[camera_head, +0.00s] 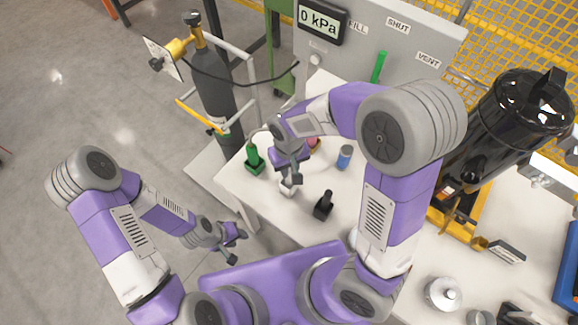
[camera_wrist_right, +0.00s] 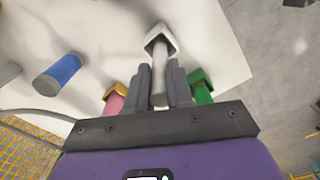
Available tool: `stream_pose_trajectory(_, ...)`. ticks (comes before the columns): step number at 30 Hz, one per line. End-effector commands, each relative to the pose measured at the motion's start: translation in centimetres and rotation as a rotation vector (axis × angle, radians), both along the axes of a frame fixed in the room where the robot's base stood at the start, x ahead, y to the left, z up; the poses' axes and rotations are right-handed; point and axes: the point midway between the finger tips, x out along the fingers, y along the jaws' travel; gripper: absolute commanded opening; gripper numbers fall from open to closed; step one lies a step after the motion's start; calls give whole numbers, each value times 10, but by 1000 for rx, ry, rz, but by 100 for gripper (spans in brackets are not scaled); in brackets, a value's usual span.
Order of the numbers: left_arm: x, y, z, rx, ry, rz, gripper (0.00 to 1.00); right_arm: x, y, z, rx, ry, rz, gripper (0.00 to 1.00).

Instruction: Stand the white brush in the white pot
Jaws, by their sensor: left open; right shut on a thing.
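My right gripper (camera_head: 290,178) is shut on the white brush, above the table. In the right wrist view the brush's pale handle (camera_wrist_right: 159,82) runs between the two fingers (camera_wrist_right: 160,68). The white pot (camera_wrist_right: 159,40) is at the brush's far end, and the brush end appears to be at or in its opening; how deep is hidden. In the head view the white pot (camera_head: 287,188) shows just below the gripper, partly covered by it. My left gripper (camera_head: 236,231) is open and empty, off the table's left edge.
A green brush in a green pot (camera_head: 254,161) stands to the left, a black one (camera_head: 323,206) to the right. A gas cylinder (camera_head: 215,95) stands behind left.

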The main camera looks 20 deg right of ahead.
Motion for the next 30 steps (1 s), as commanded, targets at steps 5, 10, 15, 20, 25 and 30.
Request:
stream_pose_trajectory(5,0,0,-4,0,0,0,43,0,0,-5,0,0,0,0)
stream_pose_trajectory(10,0,0,-6,0,0,0,43,0,0,-8,0,0,0,0)
stream_pose_trajectory(15,0,0,-9,0,0,0,43,0,0,-11,0,0,0,0)
stream_pose_trajectory(20,0,0,-8,0,0,0,43,0,0,-11,0,0,0,41)
stream_pose_trajectory(25,0,0,-8,0,0,0,43,0,0,-11,0,0,0,51)
stream_pose_trajectory(30,0,0,-8,0,0,0,43,0,0,-10,0,0,0,51)
